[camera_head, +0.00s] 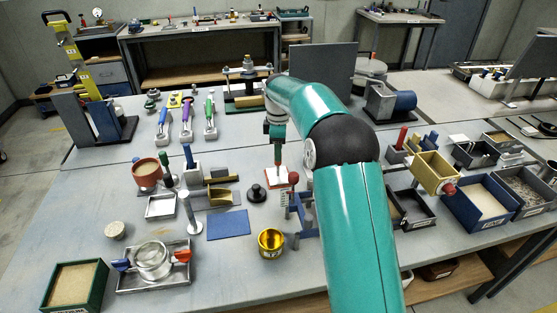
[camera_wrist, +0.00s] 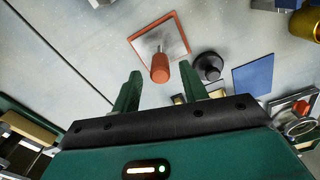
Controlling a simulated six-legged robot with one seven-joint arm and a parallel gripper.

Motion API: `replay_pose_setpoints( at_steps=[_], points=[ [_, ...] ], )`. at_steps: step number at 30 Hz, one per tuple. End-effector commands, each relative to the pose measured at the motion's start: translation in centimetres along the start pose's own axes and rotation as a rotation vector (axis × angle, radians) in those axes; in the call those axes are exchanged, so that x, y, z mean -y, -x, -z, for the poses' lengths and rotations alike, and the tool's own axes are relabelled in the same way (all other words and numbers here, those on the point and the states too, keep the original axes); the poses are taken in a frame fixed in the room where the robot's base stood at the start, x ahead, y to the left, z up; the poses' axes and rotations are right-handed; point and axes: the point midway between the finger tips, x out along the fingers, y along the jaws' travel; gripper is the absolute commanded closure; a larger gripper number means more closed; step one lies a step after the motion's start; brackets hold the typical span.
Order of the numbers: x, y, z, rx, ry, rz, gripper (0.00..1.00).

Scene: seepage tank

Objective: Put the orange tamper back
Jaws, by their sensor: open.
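The orange tamper (camera_wrist: 160,66) stands upright on a white square with an orange border (camera_wrist: 143,38) in the wrist view. In the head view this square (camera_head: 277,182) lies near the middle of the table, below my gripper (camera_head: 277,140). The tamper is hard to make out there. In the wrist view my gripper (camera_wrist: 160,77) is open, its two green fingers apart. The tamper's handle shows between and beyond the fingertips, with no clear contact. Nothing is held.
A black knobbed disc (camera_head: 257,193), a blue mat (camera_head: 228,225) and a gold cup (camera_head: 270,242) sit close by. A red-topped stand (camera_head: 293,178) is just right of the square. Trays and boxes crowd the right side. The front middle-left has some bare table.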

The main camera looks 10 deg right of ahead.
Motion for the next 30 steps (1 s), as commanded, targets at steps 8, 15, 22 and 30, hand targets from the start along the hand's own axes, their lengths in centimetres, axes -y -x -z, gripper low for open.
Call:
replay_pose_setpoints(
  at_steps=[8, 15, 22, 30],
  points=[
    [0.0, 4.9, 0.0, 0.0, -0.001, 0.0, 0.56],
    [1.1, 7.4, -0.2, -0.001, -0.039, -0.02, 0.56],
    [6.9, 13.3, -1.2, -0.02, -0.24, -0.101, 0.56],
    [16.1, 17.9, -3.6, -0.083, -0.531, -0.2, 0.56]
  ],
)
